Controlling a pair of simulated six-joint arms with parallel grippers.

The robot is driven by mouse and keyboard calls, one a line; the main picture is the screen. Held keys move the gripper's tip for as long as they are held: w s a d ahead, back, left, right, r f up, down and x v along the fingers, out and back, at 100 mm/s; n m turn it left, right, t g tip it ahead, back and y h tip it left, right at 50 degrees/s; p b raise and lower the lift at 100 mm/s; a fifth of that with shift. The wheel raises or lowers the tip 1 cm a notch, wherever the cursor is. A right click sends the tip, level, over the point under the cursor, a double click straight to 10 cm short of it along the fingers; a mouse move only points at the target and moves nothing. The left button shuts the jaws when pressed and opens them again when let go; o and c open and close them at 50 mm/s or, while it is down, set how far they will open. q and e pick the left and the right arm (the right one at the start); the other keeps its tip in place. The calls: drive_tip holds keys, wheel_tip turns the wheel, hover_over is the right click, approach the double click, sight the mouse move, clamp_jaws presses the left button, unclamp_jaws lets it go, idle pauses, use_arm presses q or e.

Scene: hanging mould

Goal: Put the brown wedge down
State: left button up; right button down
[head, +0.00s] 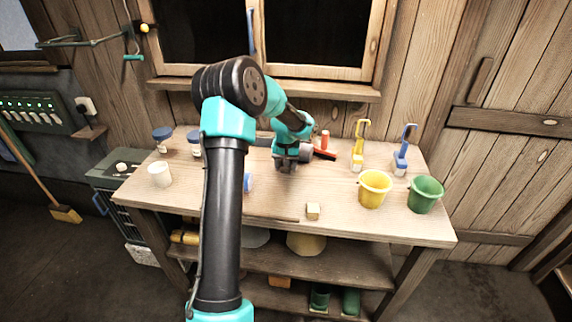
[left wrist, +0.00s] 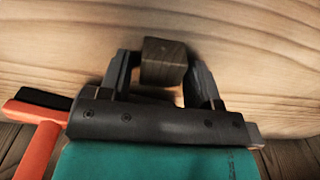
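The brown wedge (left wrist: 163,62) is a dark brown block in the left wrist view. It sits between the fingertips of my left gripper (left wrist: 163,75), with a finger close against each side. The wood-grained surface behind it is blurred, so I cannot tell whether the wedge touches it. In the head view my left gripper (head: 287,163) points down over the back middle of the workbench (head: 270,200), and I cannot make out the wedge there. My right gripper is not in view.
A yellow bucket (head: 375,189), a green bucket (head: 425,195) and a pale block (head: 313,211) stand right. A white cup (head: 160,174) stands left.

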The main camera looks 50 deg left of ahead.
use_arm(q)
drive_tip(key=shift+o, duration=0.4)
drive_tip(key=shift+r, duration=0.1)
wheel_tip(320, 180, up, 12)
idle(0.4)
idle(0.5)
